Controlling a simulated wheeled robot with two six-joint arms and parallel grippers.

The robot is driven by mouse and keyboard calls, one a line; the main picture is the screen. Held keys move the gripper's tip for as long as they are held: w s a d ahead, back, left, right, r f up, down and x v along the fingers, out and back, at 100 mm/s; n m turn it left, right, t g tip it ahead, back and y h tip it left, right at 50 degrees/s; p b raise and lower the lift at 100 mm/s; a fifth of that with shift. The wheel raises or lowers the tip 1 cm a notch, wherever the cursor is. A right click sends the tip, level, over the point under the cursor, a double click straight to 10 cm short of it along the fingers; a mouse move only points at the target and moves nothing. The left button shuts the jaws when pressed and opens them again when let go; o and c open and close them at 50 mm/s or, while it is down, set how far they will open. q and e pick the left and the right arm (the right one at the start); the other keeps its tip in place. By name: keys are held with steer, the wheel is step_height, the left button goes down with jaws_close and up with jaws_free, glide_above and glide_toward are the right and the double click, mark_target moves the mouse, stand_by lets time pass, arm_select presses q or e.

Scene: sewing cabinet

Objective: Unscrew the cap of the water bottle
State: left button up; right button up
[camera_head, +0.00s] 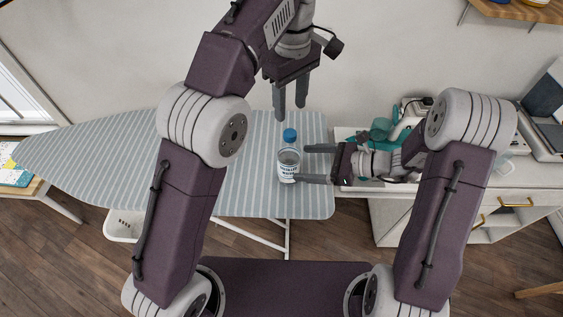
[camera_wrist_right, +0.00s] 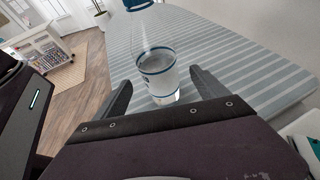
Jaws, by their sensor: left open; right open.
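The water bottle (camera_head: 289,165) is clear with a printed label and stands upright on the striped ironing board. Its blue cap (camera_head: 290,135) is on top. My left gripper (camera_head: 290,112) is open, pointing down, above and behind the cap in the head view, apart from it. My right gripper (camera_head: 312,165) is open, coming from the right, with its fingertips near the bottle's side. In the right wrist view the bottle (camera_wrist_right: 158,72) shows just beyond and between the open fingers (camera_wrist_right: 158,92). The blue cap is cut off at that view's top edge (camera_wrist_right: 138,4).
The ironing board (camera_head: 90,155) has a wide bare stretch to the left. A white cabinet (camera_head: 525,190) stands at the right, with a teal and white sewing machine (camera_head: 382,128) on it, close to my right arm. A white basket (camera_head: 122,226) is below the board.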

mark_target(281, 162)
arm_select(q)
steer(key=shift+d, duration=0.5)
arm_select(e)
steer(key=shift+x, duration=1.15)
arm_select(q)
steer(key=shift+a, duration=0.65)
arm_select(e)
steer(key=x, duration=0.5)
steer(key=shift+s+a, duration=0.1)
steer(key=shift+a, duration=0.15)
arm_select(q)
steer(key=shift+d, duration=0.1)
arm_select(e)
steer(key=shift+a+f, duration=0.25)
steer(key=shift+a, duration=0.05)
arm_select(q)
steer(key=shift+d, duration=0.25)
steer(key=shift+a, duration=0.1)
arm_select(e)
steer(key=shift+a, duration=0.1)
steer(key=shift+c, duration=0.3)
